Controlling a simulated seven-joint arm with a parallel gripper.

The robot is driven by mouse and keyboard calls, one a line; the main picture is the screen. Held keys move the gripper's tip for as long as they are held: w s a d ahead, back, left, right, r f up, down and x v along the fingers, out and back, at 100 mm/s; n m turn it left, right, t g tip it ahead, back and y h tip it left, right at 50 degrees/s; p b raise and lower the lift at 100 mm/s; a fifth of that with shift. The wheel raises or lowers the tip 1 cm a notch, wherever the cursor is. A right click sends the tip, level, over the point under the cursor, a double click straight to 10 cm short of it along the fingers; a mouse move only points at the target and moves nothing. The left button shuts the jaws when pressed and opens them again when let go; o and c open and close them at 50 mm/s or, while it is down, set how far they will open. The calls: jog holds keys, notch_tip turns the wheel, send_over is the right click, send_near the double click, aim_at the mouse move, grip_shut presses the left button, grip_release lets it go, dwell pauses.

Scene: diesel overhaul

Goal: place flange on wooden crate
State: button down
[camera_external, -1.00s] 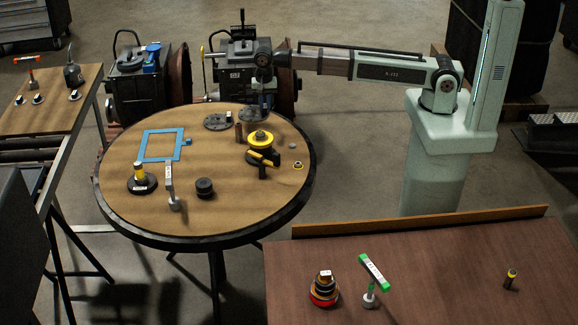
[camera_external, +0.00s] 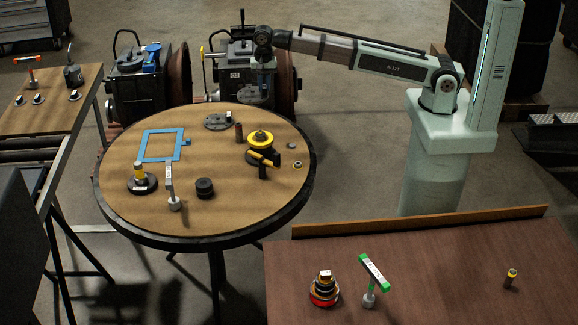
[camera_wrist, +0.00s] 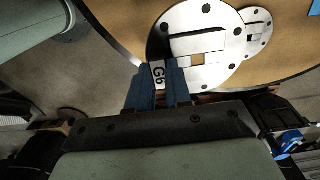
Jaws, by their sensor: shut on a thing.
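My gripper (camera_external: 263,86) is above the far edge of the round table and is shut on a flange, a grey disc (camera_external: 250,95) with dark holes. In the wrist view, my gripper's blue fingers (camera_wrist: 159,84) pinch a tab labelled "G6" at the edge of the held flange (camera_wrist: 205,70), which has a square opening in its middle. The flange appears raised off the table. A second grey flange (camera_external: 217,122) lies flat on the table. I cannot make out a wooden crate for certain in either view.
The round table (camera_external: 235,205) carries a yellow-topped part (camera_external: 260,138), a blue frame (camera_external: 146,157) and several small parts. Two engines (camera_external: 238,65) stand close behind it. A brown table (camera_external: 440,285) is at the front right. A workbench (camera_external: 60,85) is at the left.

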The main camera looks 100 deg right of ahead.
jog(key=s+a+n, duration=0.3)
jog(key=a+n, duration=0.2)
jog(key=a, duration=1.5)
jog(key=s+a+n, duration=0.3)
jog(key=a+n, duration=0.1)
jog(key=a, duration=1.7)
jog(key=s+a+n, duration=0.9)
jog(key=s+a, duration=2)
jog(key=shift+w+d+f, duration=0.15)
jog(key=shift+f, duration=3.9)
jog(key=shift+w+d+f, duration=0.1)
jog(key=shift+w+f, duration=0.05)
jog(key=shift+f, duration=3.85)
jog(key=shift+f, duration=0.1)
jog(key=c, duration=1.1)
grip_release()
jog(key=shift+o, duration=0.2)
